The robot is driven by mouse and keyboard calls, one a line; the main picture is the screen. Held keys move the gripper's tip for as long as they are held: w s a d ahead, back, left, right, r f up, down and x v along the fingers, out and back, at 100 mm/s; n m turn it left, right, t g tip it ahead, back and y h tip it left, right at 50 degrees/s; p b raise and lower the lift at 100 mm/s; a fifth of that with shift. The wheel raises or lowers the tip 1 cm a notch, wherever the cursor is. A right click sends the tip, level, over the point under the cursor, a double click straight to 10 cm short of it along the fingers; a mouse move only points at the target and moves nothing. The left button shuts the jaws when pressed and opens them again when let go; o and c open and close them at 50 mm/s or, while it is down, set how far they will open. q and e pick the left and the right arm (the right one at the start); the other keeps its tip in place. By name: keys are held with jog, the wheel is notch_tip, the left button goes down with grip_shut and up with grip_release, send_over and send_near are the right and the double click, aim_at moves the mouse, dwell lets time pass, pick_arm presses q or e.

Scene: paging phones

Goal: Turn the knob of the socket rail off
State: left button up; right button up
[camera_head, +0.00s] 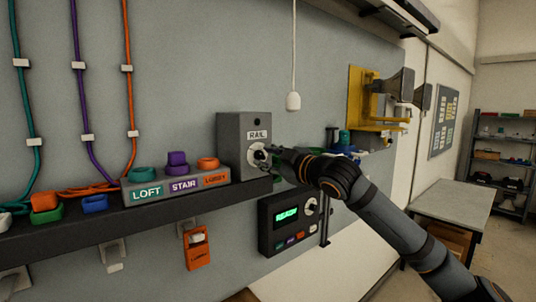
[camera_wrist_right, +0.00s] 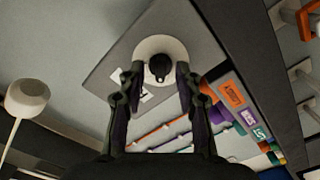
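The grey box labelled RAIL (camera_head: 230,145) is on the wall above the dark shelf. It has a round white dial with a black knob, which shows best in the right wrist view (camera_wrist_right: 160,66). My right gripper (camera_head: 267,155) is at the front of this dial. In the right wrist view my right gripper (camera_wrist_right: 159,76) is open, with one fingertip on each side of the knob. A small gap seems to show between fingers and knob; contact is unclear. In the head view the gripper partly hides the knob. My left gripper is not in view.
A block marked LOFT, STAIR and LOBBY (camera_head: 165,192) sits left of the box, with coloured plugs on top. A dark panel with a green display (camera_head: 268,222) hangs below the shelf (camera_head: 120,218). A white pull cord (camera_head: 293,101) hangs close by. Horn speakers (camera_head: 397,85) are further right.

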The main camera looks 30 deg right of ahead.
notch_tip(320, 180, up, 10)
dwell(0.5)
